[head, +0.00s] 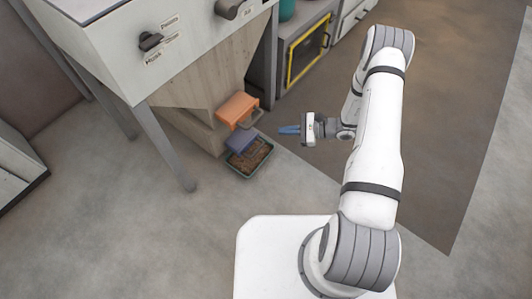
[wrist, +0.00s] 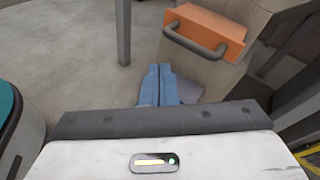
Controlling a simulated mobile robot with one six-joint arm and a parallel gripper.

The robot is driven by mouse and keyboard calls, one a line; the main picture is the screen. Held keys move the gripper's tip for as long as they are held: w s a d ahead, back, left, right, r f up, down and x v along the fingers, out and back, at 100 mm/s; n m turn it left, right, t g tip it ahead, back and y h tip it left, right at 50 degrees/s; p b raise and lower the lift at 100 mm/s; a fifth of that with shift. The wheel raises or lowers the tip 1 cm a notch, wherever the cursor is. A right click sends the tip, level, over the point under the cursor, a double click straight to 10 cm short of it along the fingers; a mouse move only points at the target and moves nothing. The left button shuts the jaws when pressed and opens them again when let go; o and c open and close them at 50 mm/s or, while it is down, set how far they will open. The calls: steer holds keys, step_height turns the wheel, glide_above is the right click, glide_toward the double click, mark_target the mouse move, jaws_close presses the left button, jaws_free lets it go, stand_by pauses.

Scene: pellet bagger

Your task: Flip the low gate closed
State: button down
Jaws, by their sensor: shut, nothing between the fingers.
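The low gate appears to be the orange block (head: 238,107) with a grey bar handle (head: 251,120), on the lower part of the hopper's wooden chute. It also shows in the wrist view (wrist: 207,28), with its handle (wrist: 194,45) facing me. My gripper (head: 281,130), with blue fingers, is shut and empty, to the right of the handle and apart from it in the head view. In the wrist view the fingers (wrist: 159,67) point to the lower left of the handle. Whether the gate is open or closed, I cannot tell.
A purple-blue spout piece (head: 240,141) sits below the gate, over a dark tray (head: 237,170) of brown pellets on the floor. A grey hopper leg (head: 164,148) stands left. A yellow-framed cabinet (head: 308,50) stands behind. Floor right of the tray is clear.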

steer(key=s+d+f+m+t+h, duration=0.1)
steer(key=f+m+t, duration=0.3)
steer(key=f, duration=0.6)
steer(key=s+d+f+m+t+h, duration=0.1)
steer(key=s+d+f+m+t, duration=0.1)
steer(key=f, duration=0.9)
steer(key=s+m+t, duration=0.1)
steer(key=m+t, duration=0.1)
steer(key=m, duration=0.1)
steer(key=shift+f, duration=0.15)
steer(key=b+x, duration=0.4)
steer(key=x, duration=0.9)
steer(key=shift+w+a+f, duration=0.2)
steer(key=shift+a+f, duration=0.1)
